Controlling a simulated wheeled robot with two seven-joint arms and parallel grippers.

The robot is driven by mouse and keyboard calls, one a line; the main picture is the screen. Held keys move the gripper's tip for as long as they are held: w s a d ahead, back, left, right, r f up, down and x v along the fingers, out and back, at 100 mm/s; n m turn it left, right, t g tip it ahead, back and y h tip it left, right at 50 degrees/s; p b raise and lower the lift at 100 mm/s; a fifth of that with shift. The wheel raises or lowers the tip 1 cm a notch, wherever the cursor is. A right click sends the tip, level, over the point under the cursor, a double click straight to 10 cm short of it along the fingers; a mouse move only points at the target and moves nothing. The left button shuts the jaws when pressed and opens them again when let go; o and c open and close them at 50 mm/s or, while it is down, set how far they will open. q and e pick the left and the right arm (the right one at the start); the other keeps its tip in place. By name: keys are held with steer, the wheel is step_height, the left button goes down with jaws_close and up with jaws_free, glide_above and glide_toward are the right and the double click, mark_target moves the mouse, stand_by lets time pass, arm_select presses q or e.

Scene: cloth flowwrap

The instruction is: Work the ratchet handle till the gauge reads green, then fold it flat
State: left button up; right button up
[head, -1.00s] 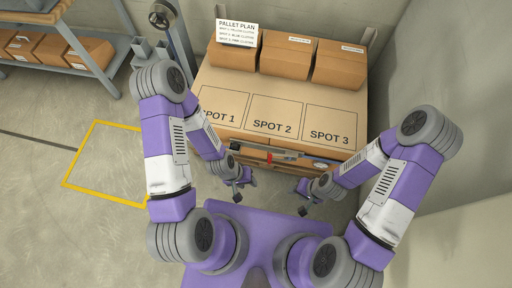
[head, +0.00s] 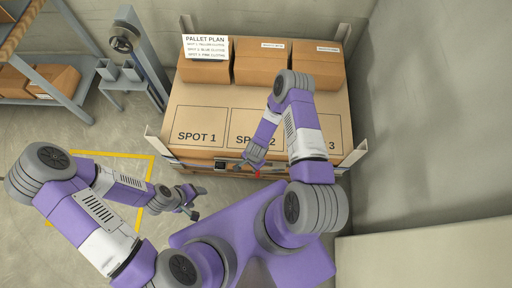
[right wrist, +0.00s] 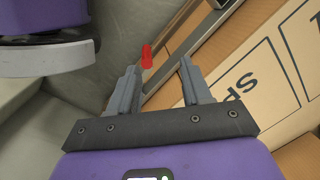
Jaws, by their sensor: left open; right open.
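The red ratchet handle tip (head: 258,174) shows at the front edge of the pallet load. It also shows in the right wrist view (right wrist: 147,57), just beyond and between the fingertips. My right gripper (head: 243,166) is open beside the handle at the front of the load; its two fingers show apart and empty in the right wrist view (right wrist: 158,66). My left gripper (head: 196,202) is open and empty in front of the load's left corner, apart from it. The gauge cannot be made out now; my right arm covers that part of the front edge.
The cardboard top (head: 190,106) carries printed spots 1, 2 and 3; my right arm crosses over it. Several brown boxes (head: 258,68) and a pallet plan sign (head: 206,48) stand at the back. A yellow floor outline (head: 140,154) lies left, and a wall rises right.

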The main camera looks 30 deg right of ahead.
mark_target(258, 173)
steer(key=d+f+m, duration=0.1)
steer(key=f+m, duration=0.1)
steer(key=d+f+m+h, duration=0.1)
steer(key=f+m, duration=0.1)
steer(key=f, duration=0.1)
steer(key=s+d+f+m, duration=0.1)
steer(key=f+m, duration=0.1)
steer(key=f, duration=0.1)
steer(key=shift+g, duration=0.4)
step_height(258, 173, down, 8)
steer(key=b, duration=0.2)
steer(key=shift+r+b, duration=0.2)
steer(key=shift+b, duration=0.1)
steer(key=shift+c, duration=0.2)
steer(key=shift+m, duration=0.3)
jaws_close()
